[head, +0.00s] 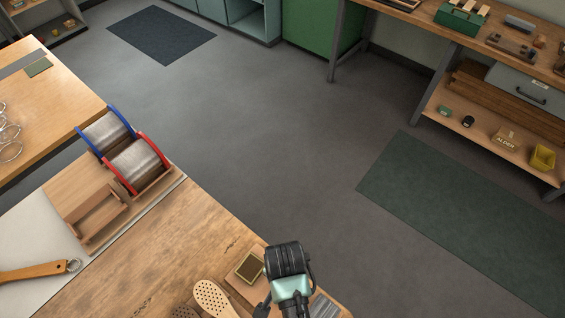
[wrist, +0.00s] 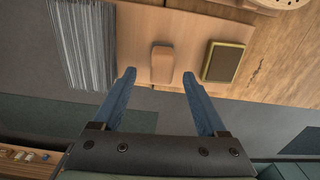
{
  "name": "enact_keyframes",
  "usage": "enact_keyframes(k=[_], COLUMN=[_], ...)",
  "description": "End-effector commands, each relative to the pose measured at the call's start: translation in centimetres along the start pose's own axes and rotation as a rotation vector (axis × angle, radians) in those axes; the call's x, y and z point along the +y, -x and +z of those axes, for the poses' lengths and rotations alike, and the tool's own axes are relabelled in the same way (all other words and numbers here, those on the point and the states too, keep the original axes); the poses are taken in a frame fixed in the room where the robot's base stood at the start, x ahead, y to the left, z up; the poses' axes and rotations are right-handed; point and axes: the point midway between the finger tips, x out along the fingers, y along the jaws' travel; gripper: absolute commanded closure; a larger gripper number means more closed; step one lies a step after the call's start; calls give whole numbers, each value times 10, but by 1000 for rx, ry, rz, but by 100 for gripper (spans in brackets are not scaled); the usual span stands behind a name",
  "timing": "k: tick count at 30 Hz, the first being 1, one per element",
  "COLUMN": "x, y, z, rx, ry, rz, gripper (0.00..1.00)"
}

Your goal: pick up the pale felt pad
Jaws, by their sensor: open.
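In the wrist view a small tan block with a rounded top (wrist: 162,64) stands on a light wooden board (wrist: 133,50). It may be the pale felt pad; I cannot tell its material. My gripper (wrist: 158,76) is open, its two blue fingers pointing toward the board, with the tan block beyond and between the fingertips. The fingers do not visibly touch it. Beside it to the right lies a dark pad with a yellowish rim (wrist: 223,62), also seen in the head view (head: 250,267). There my arm hides the tan block.
A bundle of grey bristles (wrist: 83,45) lies left of the block. A perforated wooden oval (head: 215,299) lies near the board on the workbench (head: 185,243). A rack with two wire spools (head: 138,165) stands farther back. Open floor lies beyond the bench edge.

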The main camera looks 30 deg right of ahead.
Motion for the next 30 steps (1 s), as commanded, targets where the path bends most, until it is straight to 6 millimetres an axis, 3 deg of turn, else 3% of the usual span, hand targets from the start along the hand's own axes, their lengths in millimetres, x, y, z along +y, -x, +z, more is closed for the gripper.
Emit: enact_keyframes(k=[9, 20, 30], x=[-2, -2, -2], y=[-39, -46, -46], z=[3, 3, 3], rx=[-1, 0, 0], ry=[1, 1, 1], rz=[2, 0, 0], gripper=[25, 27, 88])
